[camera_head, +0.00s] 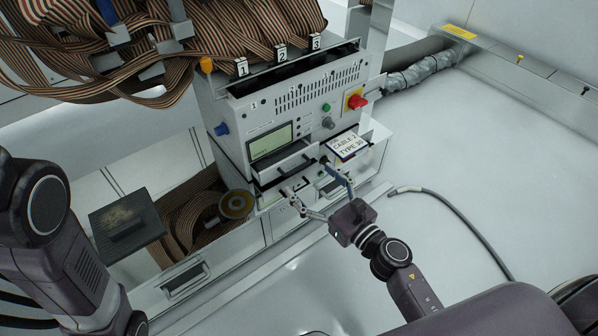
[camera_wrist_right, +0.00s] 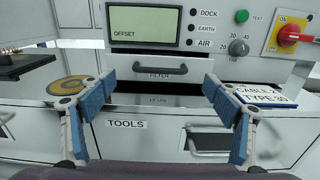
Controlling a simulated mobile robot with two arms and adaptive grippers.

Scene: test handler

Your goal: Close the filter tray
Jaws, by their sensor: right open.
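The filter tray (camera_head: 285,162) is a grey drawer in the front of the test handler (camera_head: 293,105), below its green display. It stands partly pulled out, with a dark gap above its front in the head view. In the right wrist view its front (camera_wrist_right: 142,76) carries a dark handle (camera_wrist_right: 160,69) and the label FILTER. My right gripper (camera_head: 317,188) is open and empty in front of the tray. Its blue-padded fingers (camera_wrist_right: 166,91) stand to either side of the handle, apart from it. My left arm is at the left edge; its gripper is not in view.
A card reading CABLE 2 TYPE 30 (camera_head: 347,146) lies right of the tray. A yellow-rimmed disc (camera_head: 237,204) and a dark plate (camera_head: 126,226) are at the left. A TOOLS drawer (camera_wrist_right: 140,124) is below. Ribbon cables (camera_head: 160,45) hang above. Floor at the right is mostly clear.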

